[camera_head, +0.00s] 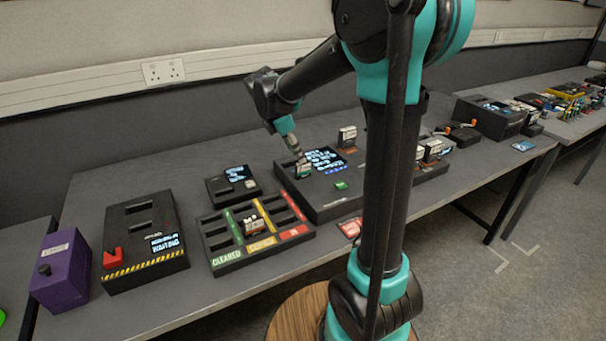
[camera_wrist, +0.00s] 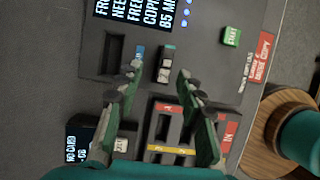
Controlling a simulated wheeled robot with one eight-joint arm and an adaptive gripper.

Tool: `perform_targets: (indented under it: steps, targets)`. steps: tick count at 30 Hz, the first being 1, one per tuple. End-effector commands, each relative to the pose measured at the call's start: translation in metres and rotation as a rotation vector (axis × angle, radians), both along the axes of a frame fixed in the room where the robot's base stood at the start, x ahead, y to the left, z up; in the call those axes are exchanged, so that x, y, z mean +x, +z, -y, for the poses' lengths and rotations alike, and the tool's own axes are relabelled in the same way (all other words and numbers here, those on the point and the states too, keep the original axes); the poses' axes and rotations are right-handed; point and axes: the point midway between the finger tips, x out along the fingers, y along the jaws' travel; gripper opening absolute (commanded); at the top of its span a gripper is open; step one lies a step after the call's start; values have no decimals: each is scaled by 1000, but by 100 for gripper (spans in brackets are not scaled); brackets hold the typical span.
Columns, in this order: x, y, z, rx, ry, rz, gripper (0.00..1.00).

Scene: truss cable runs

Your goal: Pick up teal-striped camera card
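A camera card (camera_wrist: 166,65) with a pale label and a teal band at its upper end stands in a slot of the dark copy console (camera_wrist: 205,55). In the head view, a small card (camera_head: 303,171) with white and teal on it shows at the console's left side, just under my gripper (camera_head: 300,160). My gripper (camera_wrist: 160,72) is open in the wrist view. Its two green fingers stand on either side of the card, with gaps visible on both sides. The left fingertip partly covers a blue mark beside the card. Height above the card is hard to judge.
More cards (camera_head: 347,136) stand farther right. A red card (camera_head: 350,228) lies near the front edge.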

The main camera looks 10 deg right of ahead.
Motion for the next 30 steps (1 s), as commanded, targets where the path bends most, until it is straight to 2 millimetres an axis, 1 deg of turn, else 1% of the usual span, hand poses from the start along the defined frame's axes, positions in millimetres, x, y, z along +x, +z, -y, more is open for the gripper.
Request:
perform_targets:
  steps: [5,9,13,16,23,30]
  targets:
    - [-1,-11,6,0,0,0,38]
    - [-3,-30,16,0,-2,0,38]
    - [-1,-44,22,0,-1,-1,38]
    - [-1,-49,23,0,0,0,38]
    - [0,-49,24,0,0,0,38]
    - [0,-49,24,0,0,0,8]
